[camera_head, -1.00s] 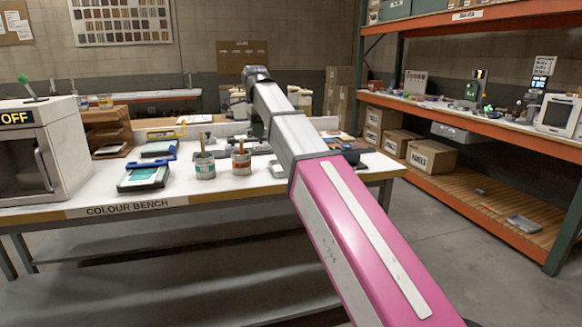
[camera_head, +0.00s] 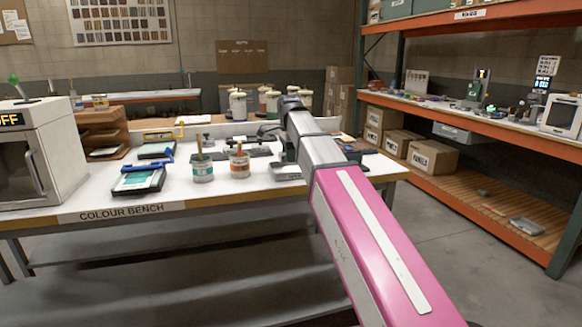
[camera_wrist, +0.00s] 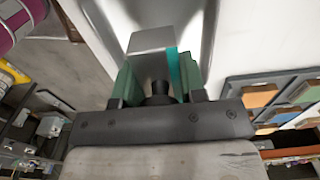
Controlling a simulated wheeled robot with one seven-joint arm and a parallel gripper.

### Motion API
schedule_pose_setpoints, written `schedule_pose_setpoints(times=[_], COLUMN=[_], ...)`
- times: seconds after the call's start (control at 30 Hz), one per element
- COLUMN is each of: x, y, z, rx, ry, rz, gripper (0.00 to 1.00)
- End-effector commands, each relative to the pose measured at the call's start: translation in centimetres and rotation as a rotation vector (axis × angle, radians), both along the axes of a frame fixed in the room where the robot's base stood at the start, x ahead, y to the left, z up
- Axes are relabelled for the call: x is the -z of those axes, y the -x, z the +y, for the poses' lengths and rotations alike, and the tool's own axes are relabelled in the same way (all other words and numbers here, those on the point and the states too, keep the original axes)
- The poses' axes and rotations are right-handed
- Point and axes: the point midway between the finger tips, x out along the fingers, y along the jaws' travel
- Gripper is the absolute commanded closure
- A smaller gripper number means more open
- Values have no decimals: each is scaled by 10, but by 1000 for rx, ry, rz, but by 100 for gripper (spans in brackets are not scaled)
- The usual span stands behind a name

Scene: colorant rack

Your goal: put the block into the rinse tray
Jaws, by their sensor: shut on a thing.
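My gripper (camera_wrist: 156,72) has dark green fingers and is shut on a grey block (camera_wrist: 150,40) with a teal edge, which shows in the wrist view. In the head view my gripper (camera_head: 288,151) is a small dark green shape above the right part of the bench, partly behind my arm. The block cannot be made out there. A shallow grey tray (camera_head: 289,170) sits near the bench's front edge, partly hidden by my arm. I cannot tell whether it is the rinse tray.
Two paint pots with brushes (camera_head: 202,170) (camera_head: 239,164) and framed screens (camera_head: 139,181) stand on the colour bench (camera_head: 105,200). A white oven (camera_head: 40,150) is at left. Lidded pots (camera_head: 238,105) stand behind the bench. An orange shelf rack (camera_head: 480,125) is at right.

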Motion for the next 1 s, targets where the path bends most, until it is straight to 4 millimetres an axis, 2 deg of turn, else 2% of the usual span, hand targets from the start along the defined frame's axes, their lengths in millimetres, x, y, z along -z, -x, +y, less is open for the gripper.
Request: schedule_pose_setpoints(times=[0.23,0.5,0.87,0.9,0.97,1.0], x=[11,42,45,46,45,45], y=[0,0,-1,-1,-1,-1], z=[-6,-6,-5,-5,-5,-5], rx=[0,0,0,0,0,0], ry=[0,0,0,0,0,0], rz=[0,0,-1,0,0,0], gripper=[100,100,100,56,36,36])
